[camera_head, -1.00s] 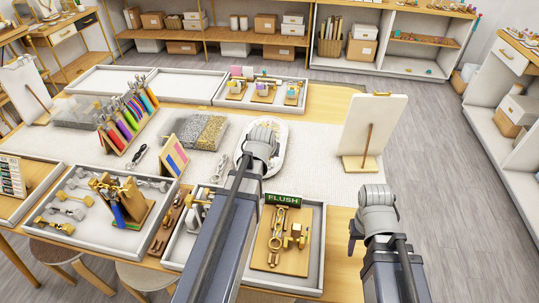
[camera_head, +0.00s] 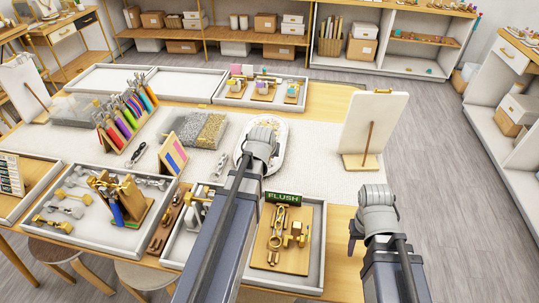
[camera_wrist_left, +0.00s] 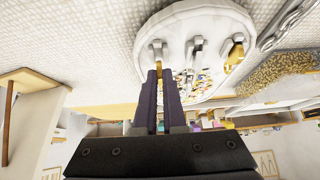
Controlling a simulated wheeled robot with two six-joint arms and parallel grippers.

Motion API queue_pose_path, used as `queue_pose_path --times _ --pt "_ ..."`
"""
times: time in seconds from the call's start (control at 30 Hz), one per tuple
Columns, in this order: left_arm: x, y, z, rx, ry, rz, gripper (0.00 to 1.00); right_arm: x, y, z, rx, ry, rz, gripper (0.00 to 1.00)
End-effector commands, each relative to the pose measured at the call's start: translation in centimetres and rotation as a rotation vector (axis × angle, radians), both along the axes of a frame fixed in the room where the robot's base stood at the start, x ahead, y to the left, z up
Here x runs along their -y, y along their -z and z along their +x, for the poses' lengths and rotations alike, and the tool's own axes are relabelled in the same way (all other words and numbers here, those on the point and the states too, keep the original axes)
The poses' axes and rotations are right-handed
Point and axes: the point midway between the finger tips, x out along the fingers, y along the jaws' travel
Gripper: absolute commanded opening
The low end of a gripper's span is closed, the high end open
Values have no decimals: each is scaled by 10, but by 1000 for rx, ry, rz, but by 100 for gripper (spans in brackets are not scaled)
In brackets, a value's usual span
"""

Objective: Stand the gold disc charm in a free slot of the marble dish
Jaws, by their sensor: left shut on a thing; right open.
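The marble dish (camera_head: 281,152) is a pale oval on the cloth in the middle of the table. It also shows in the left wrist view (camera_wrist_left: 172,22), with several charms standing in a row and small colourful bits in its middle. My left gripper (camera_head: 258,150) is over the dish and hides much of it. In the left wrist view its fingers (camera_wrist_left: 166,80) are closed together at the dish's edge, with a thin gold sliver between them, the gold disc charm (camera_wrist_left: 167,78), mostly hidden. My right gripper (camera_head: 377,197) is open and empty at the table's right side.
A white display board (camera_head: 372,125) on a wooden stand is right of the dish. A bead box (camera_head: 205,130) and a small striped easel (camera_head: 173,155) are to its left. A FLUSH sign (camera_head: 283,199) and trays of gold parts are in front.

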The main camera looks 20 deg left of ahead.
Motion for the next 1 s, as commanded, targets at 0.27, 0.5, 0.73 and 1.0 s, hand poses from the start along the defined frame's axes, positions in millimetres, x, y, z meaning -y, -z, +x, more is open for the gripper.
queue_pose_path --times 0.27,0.5,0.73,1.0 --pt "0 0 0 0 0 0 0 0 0 0 0 0 0 50" --pt "0 2 0 0 0 0 0 0 2 0 0 0 0 50" --pt "0 5 0 0 0 0 0 0 6 0 0 0 0 50" --pt "0 6 0 0 0 0 0 0 6 0 0 0 0 50"
